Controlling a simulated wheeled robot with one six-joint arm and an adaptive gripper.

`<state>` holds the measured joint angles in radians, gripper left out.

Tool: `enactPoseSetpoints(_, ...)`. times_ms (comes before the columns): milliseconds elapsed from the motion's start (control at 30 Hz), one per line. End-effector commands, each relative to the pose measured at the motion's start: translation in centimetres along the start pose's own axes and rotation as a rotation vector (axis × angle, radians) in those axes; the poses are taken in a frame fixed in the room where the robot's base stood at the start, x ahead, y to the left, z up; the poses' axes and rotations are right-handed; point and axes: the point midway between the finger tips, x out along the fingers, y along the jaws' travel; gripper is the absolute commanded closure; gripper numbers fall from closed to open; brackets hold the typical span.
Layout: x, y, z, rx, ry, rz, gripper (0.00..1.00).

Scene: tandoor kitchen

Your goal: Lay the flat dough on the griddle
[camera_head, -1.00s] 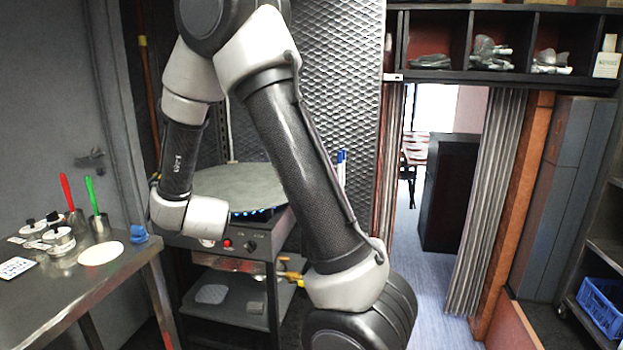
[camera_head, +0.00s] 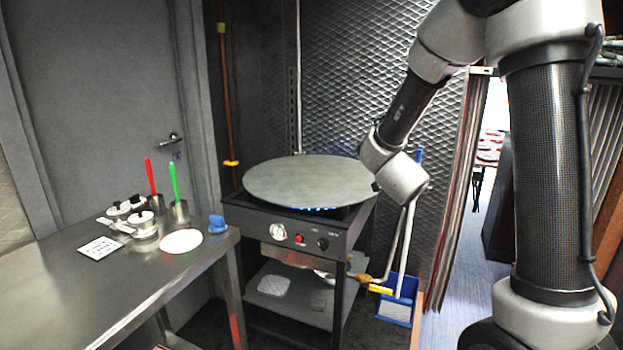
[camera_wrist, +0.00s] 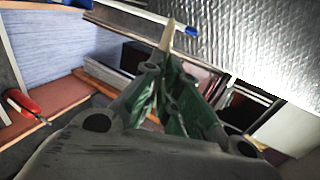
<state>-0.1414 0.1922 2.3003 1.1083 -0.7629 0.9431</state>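The flat dough (camera_head: 181,242) is a thin white disc lying on the steel table at the left in the head view. The griddle (camera_head: 305,180) is a wide, round, dark plate on a burner stand, and its visible top is bare. Blue flames show under its front edge. The end of my arm is in front of the griddle's right edge. My gripper's fingers are hidden in the head view. In the wrist view my gripper (camera_wrist: 168,75) has its fingers drawn together, with no dough visible between them. A tan pointed shape shows at their tips; I cannot tell what it is.
The steel table (camera_head: 95,280) also bears a red-handled and a green-handled tool, small containers (camera_head: 143,225), a white card (camera_head: 101,248) and a blue item (camera_head: 217,224). A blue dustpan (camera_head: 397,310) stands right of the burner stand (camera_head: 330,242). A mesh wall rises behind the griddle.

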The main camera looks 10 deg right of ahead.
Motion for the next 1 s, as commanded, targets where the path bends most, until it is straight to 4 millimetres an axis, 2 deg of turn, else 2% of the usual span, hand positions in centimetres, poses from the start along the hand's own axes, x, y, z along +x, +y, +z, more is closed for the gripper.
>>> enactPoseSetpoints(267,0.0,-0.1,0.0,0.003,0.006,0.0,1.0)
enactPoseSetpoints(333,0.3,-0.8,0.3,0.003,0.002,-0.002,1.0)
enactPoseSetpoints(467,0.8,0.2,3.1,-0.035,-0.071,0.003,1.0)
enactPoseSetpoints(700,0.2,4.5,9.1,-0.103,-0.229,0.005,1.0)
enactPoseSetpoints(833,-0.3,6.0,10.6,-0.114,-0.266,0.002,1.0)
enactPoseSetpoints(1000,-0.5,6.0,11.0,-0.115,-0.273,-0.001,1.0)
